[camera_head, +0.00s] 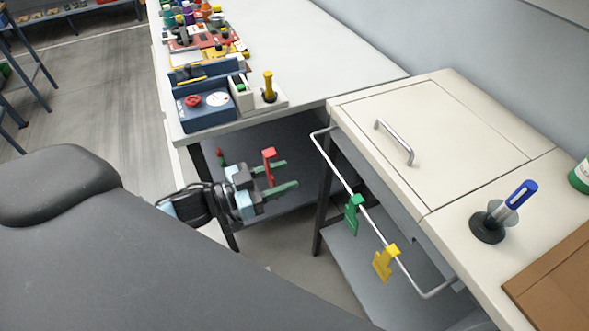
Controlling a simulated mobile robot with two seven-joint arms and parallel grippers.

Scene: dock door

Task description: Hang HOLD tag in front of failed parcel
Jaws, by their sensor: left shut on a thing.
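My left gripper (277,179) is shut on a red tag (268,158) and holds it in the air left of the rail, below the bench edge. No lettering can be read on the tag. A thin metal rail (336,165) runs along the front of the cream cabinet. A green tag (352,214) and a yellow tag (384,262) hang on this rail, apart from each other. A brown cardboard-like surface (555,285) shows at the lower right edge; I cannot tell whether it is a parcel. My right gripper is out of view.
The cream cabinet (470,118) has a lid with a metal handle (395,143). A blue pen in a dark stand (487,228) and a green container (580,176) stand on its right side. The white bench (300,50) holds a blue device (205,108) and several small items.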

